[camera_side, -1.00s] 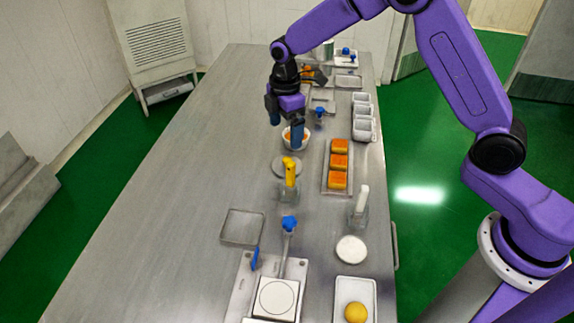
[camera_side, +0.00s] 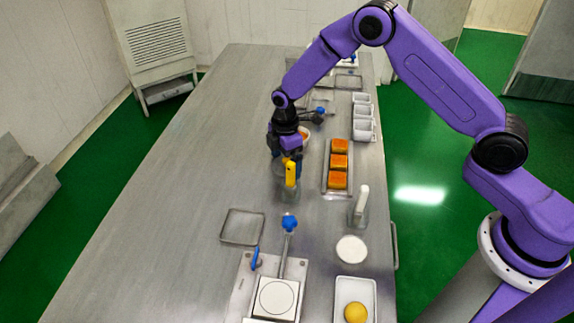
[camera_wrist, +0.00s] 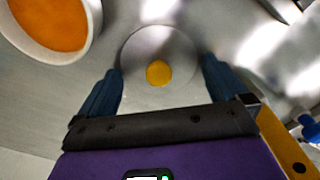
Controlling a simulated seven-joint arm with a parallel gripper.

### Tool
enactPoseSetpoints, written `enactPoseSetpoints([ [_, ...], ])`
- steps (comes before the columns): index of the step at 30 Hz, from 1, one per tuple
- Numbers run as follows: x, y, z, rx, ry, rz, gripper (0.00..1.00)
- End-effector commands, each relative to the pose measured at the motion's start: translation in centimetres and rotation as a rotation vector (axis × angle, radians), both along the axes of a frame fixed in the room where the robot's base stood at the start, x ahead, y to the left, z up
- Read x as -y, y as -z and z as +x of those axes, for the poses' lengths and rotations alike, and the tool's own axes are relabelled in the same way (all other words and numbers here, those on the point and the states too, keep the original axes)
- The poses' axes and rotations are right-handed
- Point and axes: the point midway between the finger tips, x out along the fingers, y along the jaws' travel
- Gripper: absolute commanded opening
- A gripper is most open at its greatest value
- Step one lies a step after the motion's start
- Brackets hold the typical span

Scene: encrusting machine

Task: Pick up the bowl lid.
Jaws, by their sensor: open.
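The bowl lid (camera_wrist: 150,42) is a round grey disc with a yellow knob (camera_wrist: 158,73). It lies flat on the steel table in the wrist view. My gripper (camera_wrist: 160,66) is open and empty above it, with one blue finger on each side of the knob. I cannot tell the exact height of the fingers above the lid.
A white bowl (camera_wrist: 94,22) with orange filling stands close at the upper left in the wrist view. A tray (camera_side: 325,183) of orange blocks is to the right. The table's left is clear.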

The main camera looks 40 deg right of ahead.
Motion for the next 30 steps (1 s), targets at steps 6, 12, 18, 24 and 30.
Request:
enactPoseSetpoints([
  [6, 0.0, 0.0, 0.0, 0.001, 0.000, 0.000, 0.97],
  [12, 0.0, 0.0, 0.0, 0.001, 0.000, 0.000, 0.59],
  [18, 0.0, 0.0, 0.0, 0.001, 0.000, 0.000, 0.59],
  [24, 0.0, -0.9, 0.1, 0.002, 0.000, 0.001, 0.59],
  [30, 0.0, -3.4, 0.1, 0.004, 0.000, 0.002, 0.59],
])
